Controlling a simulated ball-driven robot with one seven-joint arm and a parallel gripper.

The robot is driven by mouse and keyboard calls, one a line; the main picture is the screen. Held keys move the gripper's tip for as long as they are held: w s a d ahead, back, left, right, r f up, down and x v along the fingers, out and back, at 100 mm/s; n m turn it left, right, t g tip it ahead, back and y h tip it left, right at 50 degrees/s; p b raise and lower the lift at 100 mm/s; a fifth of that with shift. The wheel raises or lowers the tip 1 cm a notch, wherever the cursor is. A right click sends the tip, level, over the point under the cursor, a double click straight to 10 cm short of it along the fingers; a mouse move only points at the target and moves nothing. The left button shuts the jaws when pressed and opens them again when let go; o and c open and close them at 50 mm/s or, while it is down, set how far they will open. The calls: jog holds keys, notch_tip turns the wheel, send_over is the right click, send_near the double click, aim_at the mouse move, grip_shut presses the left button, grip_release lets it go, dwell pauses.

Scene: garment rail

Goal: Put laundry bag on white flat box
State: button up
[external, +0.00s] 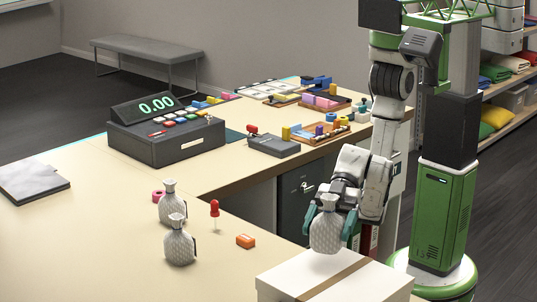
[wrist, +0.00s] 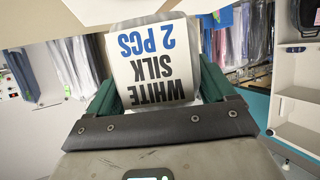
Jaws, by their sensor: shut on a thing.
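My gripper (external: 331,222) is shut on a grey tied laundry bag (external: 327,232), its teal fingers on either side of it. In the wrist view the bag's label (wrist: 153,62) reads "WHITE SILK 2 PCS" upside down between the fingers (wrist: 160,85). The white flat box (external: 290,280) with a brown tape strip is at the bottom of the external view. The held bag is upright over the back of the box; I cannot tell whether its base touches the top. Two similar bags stand on the counter, one behind (external: 171,205) and one in front (external: 179,243).
A red pin-like object (external: 214,212), an orange block (external: 245,241) and a pink ring (external: 158,195) are on the counter (external: 110,235) left of the box. A cash register (external: 165,135) and trays of small items (external: 318,130) are farther back.

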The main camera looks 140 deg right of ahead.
aim_at(322, 253)
jog(key=shift+w+f, duration=0.25)
jog(key=shift+f, duration=1.6)
jog(key=shift+f, duration=0.2)
jog(key=o, duration=1)
jog(key=shift+o, duration=0.2)
jog(key=shift+r, duration=0.1)
jog(key=shift+r, duration=0.15)
jog(key=v, duration=1.2)
